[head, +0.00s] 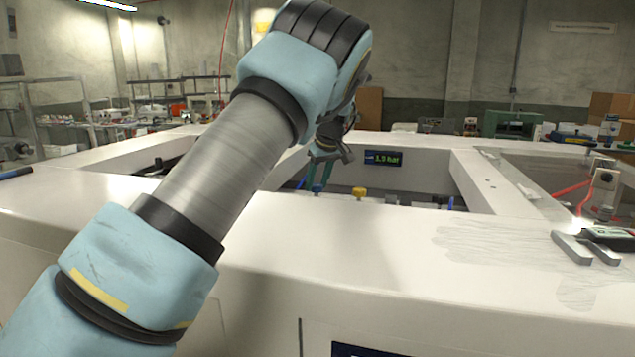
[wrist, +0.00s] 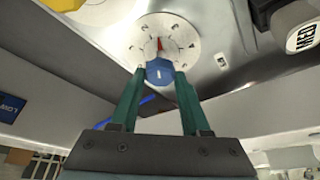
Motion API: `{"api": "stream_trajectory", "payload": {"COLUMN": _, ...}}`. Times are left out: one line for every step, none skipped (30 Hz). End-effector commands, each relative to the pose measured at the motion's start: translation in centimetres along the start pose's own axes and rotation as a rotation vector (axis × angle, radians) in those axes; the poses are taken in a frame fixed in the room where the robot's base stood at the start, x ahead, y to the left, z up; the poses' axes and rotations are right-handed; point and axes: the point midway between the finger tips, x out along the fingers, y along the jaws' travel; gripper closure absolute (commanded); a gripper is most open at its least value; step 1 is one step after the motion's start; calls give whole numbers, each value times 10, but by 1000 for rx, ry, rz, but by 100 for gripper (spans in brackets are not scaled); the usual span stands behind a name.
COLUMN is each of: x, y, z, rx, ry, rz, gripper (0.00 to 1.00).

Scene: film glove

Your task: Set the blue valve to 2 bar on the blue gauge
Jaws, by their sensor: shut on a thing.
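The blue valve knob (wrist: 158,72) sits at the centre of a round pale dial plate (wrist: 190,38) with marks around it and a red pointer (wrist: 159,44). My gripper (wrist: 160,78) is shut on the knob, one green finger on each side. In the head view my gripper (head: 316,178) reaches down into the middle recess, and only a little of the blue valve shows below it. The gauge display (head: 384,158) on the recess's back wall has a blue label and green digits that seem to read 1.9 bar; the first digit is small and hard to read.
A yellow knob (head: 359,193) stands just right of my gripper in the recess. A white frame (head: 350,225) surrounds the opening.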

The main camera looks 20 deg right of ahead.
Motion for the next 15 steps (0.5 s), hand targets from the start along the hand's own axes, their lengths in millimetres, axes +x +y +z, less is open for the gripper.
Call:
{"api": "stream_trajectory", "payload": {"x": 0, "y": -1, "z": 0, "rx": 2, "ry": -1, "rz": 0, "gripper": 100}}
{"api": "stream_trajectory", "payload": {"x": 1, "y": -1, "z": 0, "rx": 7, "ry": -1, "rz": 3, "gripper": 100}}
{"api": "stream_trajectory", "payload": {"x": 2, "y": -1, "z": 0, "rx": 20, "ry": -2, "rz": 9, "gripper": 100}}
{"api": "stream_trajectory", "payload": {"x": 2, "y": -1, "z": 0, "rx": 35, "ry": -2, "rz": 15, "gripper": 100}}
{"api": "stream_trajectory", "payload": {"x": 3, "y": -1, "z": 0, "rx": 50, "ry": -2, "rz": 22, "gripper": 100}}
{"api": "stream_trajectory", "payload": {"x": 2, "y": -2, "z": 0, "rx": 72, "ry": -1, "rz": 32, "gripper": 100}}
{"api": "stream_trajectory", "payload": {"x": 2, "y": -2, "z": 0, "rx": 88, "ry": -1, "rz": 37, "gripper": 100}}
{"api": "stream_trajectory", "payload": {"x": 2, "y": -1, "z": 0, "rx": 98, "ry": -1, "rz": 41, "gripper": 100}}
{"api": "stream_trajectory", "payload": {"x": 1, "y": -1, "z": 0, "rx": 103, "ry": -1, "rz": 43, "gripper": 100}}
{"api": "stream_trajectory", "payload": {"x": 0, "y": -1, "z": 0, "rx": 103, "ry": -1, "rz": 42, "gripper": 100}}
{"api": "stream_trajectory", "payload": {"x": 0, "y": -1, "z": 0, "rx": 103, "ry": -1, "rz": 41, "gripper": 100}}
{"api": "stream_trajectory", "payload": {"x": 0, "y": -1, "z": 0, "rx": 103, "ry": 0, "rz": 41, "gripper": 100}}
{"api": "stream_trajectory", "payload": {"x": 0, "y": -1, "z": 0, "rx": 103, "ry": 0, "rz": 41, "gripper": 100}}
{"api": "stream_trajectory", "payload": {"x": 0, "y": -1, "z": 0, "rx": 103, "ry": 0, "rz": 41, "gripper": 100}}
{"api": "stream_trajectory", "payload": {"x": 0, "y": -1, "z": 0, "rx": 103, "ry": 0, "rz": 41, "gripper": 53}}
